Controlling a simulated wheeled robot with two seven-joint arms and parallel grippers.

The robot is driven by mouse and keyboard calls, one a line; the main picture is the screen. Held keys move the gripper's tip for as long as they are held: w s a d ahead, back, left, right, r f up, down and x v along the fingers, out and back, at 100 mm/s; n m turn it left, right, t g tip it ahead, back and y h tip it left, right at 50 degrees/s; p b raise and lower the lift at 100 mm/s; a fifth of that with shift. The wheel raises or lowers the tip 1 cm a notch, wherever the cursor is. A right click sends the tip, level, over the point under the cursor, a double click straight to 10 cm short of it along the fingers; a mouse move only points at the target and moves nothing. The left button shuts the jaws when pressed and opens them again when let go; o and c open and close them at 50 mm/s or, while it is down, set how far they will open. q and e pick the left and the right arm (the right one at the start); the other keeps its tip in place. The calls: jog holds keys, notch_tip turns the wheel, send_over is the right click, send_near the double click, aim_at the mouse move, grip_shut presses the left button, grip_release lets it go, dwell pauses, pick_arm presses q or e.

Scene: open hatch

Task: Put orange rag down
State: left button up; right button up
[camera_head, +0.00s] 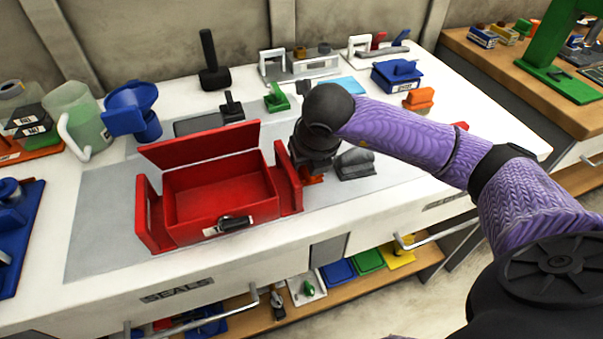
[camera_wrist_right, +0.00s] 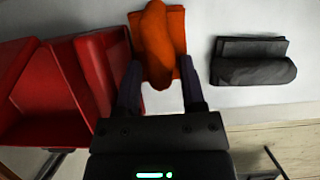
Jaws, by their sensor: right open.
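The orange rag (camera_wrist_right: 160,42) lies folded on the worktop, between and just beyond the fingertips of my right gripper (camera_wrist_right: 161,88) in the wrist view. The gripper's two fingers are apart, one on each side of the rag's near end. In the head view the gripper (camera_head: 312,170) points down beside the right end of the red box. Only a small orange patch of the rag (camera_head: 314,180) shows under it; the rest is hidden. Whether the fingers touch the rag I cannot tell. My left gripper is not in view.
The open red box (camera_head: 222,193) stands close left of the rag, and a folded dark grey rag (camera_head: 355,163) lies close right. An orange object (camera_head: 418,98) and a blue box (camera_head: 396,76) stand farther back. The grey mat's front right is clear.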

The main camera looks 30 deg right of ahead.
jog(key=shift+r, duration=0.1)
jog(key=shift+c, duration=0.2)
grip_shut()
